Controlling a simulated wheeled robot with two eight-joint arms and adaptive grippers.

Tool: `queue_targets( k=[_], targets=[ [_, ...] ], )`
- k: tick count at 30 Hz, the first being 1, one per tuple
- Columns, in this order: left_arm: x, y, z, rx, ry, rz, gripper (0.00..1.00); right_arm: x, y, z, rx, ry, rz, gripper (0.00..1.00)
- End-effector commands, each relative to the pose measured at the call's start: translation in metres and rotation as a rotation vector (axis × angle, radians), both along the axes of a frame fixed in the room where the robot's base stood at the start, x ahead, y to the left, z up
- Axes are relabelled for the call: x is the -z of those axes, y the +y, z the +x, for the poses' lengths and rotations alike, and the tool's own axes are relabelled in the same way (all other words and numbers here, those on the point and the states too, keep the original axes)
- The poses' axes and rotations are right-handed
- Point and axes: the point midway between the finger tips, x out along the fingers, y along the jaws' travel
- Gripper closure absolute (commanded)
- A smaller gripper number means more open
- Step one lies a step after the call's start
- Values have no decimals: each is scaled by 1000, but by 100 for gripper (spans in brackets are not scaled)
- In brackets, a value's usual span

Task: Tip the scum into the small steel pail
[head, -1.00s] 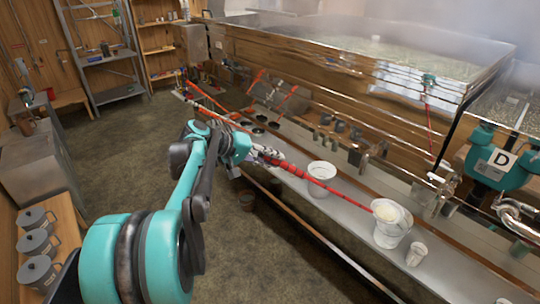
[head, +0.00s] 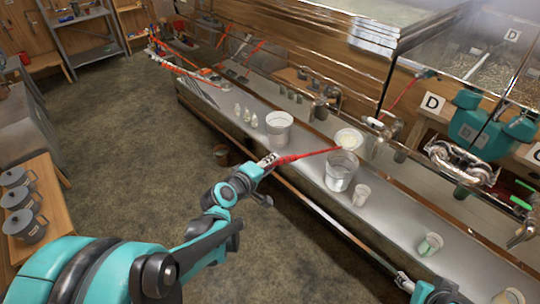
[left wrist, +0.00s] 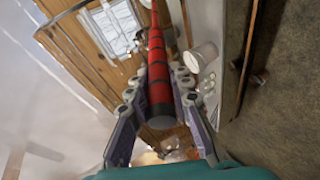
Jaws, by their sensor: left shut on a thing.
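My left gripper (head: 268,162) is shut on the red handle of a long skimmer (head: 305,155). In the left wrist view the black-banded red handle (left wrist: 157,70) runs between the fingers. The skimmer's pale round bowl (head: 348,138) is at the far rim of the small steel pail (head: 341,172), apparently above it; contact cannot be told. A yellowish patch, likely scum (head: 347,141), shows in the bowl. The pail stands upright on the steel bench; its inside looks grey. My right gripper (head: 403,282) is partly visible at the bottom edge; its jaws are unclear.
A larger pale pail (head: 278,130) and several small white bottles (head: 247,115) stand left of the steel pail. The steaming evaporator (head: 340,35) rises behind the bench (head: 395,215).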

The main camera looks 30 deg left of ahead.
Motion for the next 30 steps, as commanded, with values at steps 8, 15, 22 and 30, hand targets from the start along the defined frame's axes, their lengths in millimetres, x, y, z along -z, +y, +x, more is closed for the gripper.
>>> queue_targets(
  k=[8, 15, 22, 30],
  targets=[
    [20, 30, 11, -5, 55, -152, 100, 15, 0, 0, 0, 0, 0, 42],
    [39, 61, 21, -3, 118, -329, 100, 31, 0, 0, 0, 0, 0, 42],
    [58, 89, 33, -1, 179, -498, 100, 46, 0, 0, 0, 0, 0, 42],
    [93, 116, 42, 0, 256, -712, 100, 81, 0, 0, 0, 0, 0, 42]
  ],
)
